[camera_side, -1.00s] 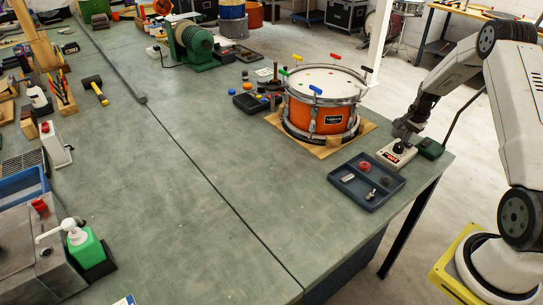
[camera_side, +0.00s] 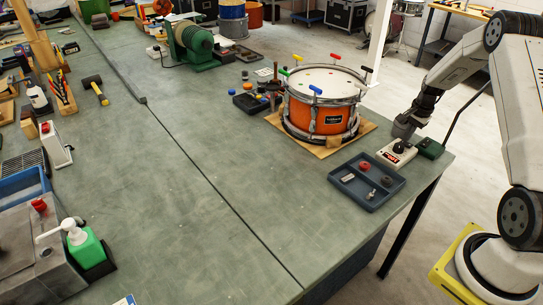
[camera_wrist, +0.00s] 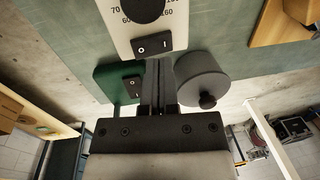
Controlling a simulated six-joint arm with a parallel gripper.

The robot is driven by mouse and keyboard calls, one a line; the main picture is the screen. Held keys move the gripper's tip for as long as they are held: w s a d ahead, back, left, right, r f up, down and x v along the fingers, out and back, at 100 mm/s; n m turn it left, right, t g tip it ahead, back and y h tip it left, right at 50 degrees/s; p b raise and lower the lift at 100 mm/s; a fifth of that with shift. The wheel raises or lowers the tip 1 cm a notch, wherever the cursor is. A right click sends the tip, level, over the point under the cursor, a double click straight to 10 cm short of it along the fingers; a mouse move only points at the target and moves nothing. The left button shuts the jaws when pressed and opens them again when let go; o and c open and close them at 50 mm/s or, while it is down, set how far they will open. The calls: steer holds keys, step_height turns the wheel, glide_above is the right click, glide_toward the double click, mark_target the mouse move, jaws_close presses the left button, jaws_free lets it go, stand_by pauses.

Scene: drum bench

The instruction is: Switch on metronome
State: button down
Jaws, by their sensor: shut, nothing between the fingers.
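The metronome is a small white box (camera_side: 390,159) with a black dial and a red patch, near the bench's right edge in the side view. In the wrist view its white face (camera_wrist: 123,30) shows tempo numbers and a black rocker switch (camera_wrist: 152,45) marked O and I. The switch's position is not clear. My gripper (camera_wrist: 159,64) is shut and empty. Its fingertips appear just below the rocker in the wrist view; contact cannot be told. In the side view my gripper (camera_side: 410,131) is behind the metronome, its fingertips hidden or too small to see.
A green box (camera_wrist: 106,76) with its own O/I rocker sits close by, also in the side view (camera_side: 431,148). A grey cylinder (camera_wrist: 200,78) with a dark knob is right of my fingers. A dark tray (camera_side: 345,187) and an orange drum (camera_side: 318,118) stand nearby.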

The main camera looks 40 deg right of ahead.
mark_target(402, 142)
step_height(402, 142, up, 12)
steer(key=w, duration=0.1)
steer(key=shift+w, duration=0.25)
steer(key=shift+a, duration=0.1)
stand_by(0.4)
steer(key=a+n, duration=0.9)
steer(key=a, duration=1.3)
steer(key=s+a+f+n+t, duration=0.1)
steer(key=s+a+n, duration=0.8)
steer(key=a, duration=0.7)
steer(key=shift+s+a+f, duration=0.2)
steer(key=shift+s+a, duration=0.15)
steer(key=shift+s, duration=0.7)
